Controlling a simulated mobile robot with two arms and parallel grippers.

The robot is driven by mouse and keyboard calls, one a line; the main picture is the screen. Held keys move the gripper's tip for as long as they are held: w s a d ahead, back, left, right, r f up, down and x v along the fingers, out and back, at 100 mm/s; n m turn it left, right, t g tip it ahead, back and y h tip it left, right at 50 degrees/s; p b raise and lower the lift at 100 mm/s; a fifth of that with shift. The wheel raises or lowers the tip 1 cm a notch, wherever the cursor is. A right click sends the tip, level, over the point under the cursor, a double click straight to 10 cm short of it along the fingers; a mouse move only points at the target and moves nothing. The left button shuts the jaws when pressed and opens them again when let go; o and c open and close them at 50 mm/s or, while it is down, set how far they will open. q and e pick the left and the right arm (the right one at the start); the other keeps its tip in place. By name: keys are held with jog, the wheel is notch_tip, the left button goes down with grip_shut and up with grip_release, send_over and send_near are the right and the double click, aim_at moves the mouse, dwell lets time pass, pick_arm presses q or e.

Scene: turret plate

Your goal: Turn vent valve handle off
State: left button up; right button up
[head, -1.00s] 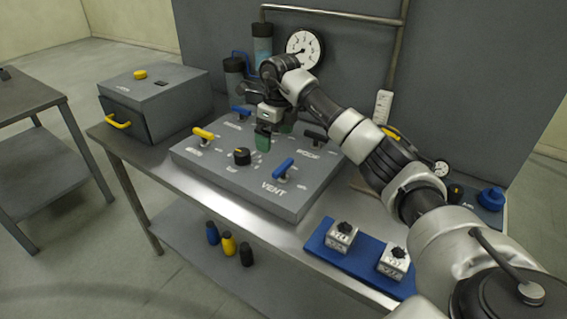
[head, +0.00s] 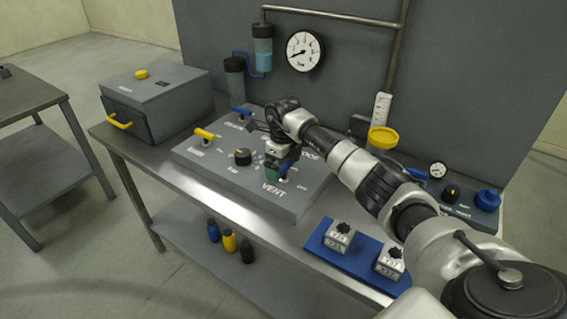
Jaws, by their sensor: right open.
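The grey valve panel (head: 225,189) lies on the metal bench. Its blue vent handle (head: 287,166) sits just above the word VENT and is partly hidden by my right gripper (head: 277,180). The gripper is open and points down at the handle, with its green fingertips close beside or around it. I cannot tell whether they touch it. My left gripper is not in view.
A yellow handle (head: 205,134), another blue handle (head: 242,111) and a black knob (head: 242,156) stand on the same panel. A grey box (head: 160,97) is at the left. A blue mat (head: 324,248) with two small blocks lies at the right.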

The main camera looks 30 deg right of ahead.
jog(key=c, duration=0.6)
jog(key=m, duration=0.3)
jog(key=shift+r+m, duration=0.1)
jog(key=shift+m, duration=0.3)
jog(key=m, duration=0.3)
jog(key=shift+m, duration=0.3)
jog(key=m+p, duration=0.1)
jog(key=m, duration=0.4)
jog(key=m+p, duration=0.1)
jog(key=m, duration=0.4)
jog(key=shift+m+p, duration=0.3)
jog(key=shift+d, duration=0.1)
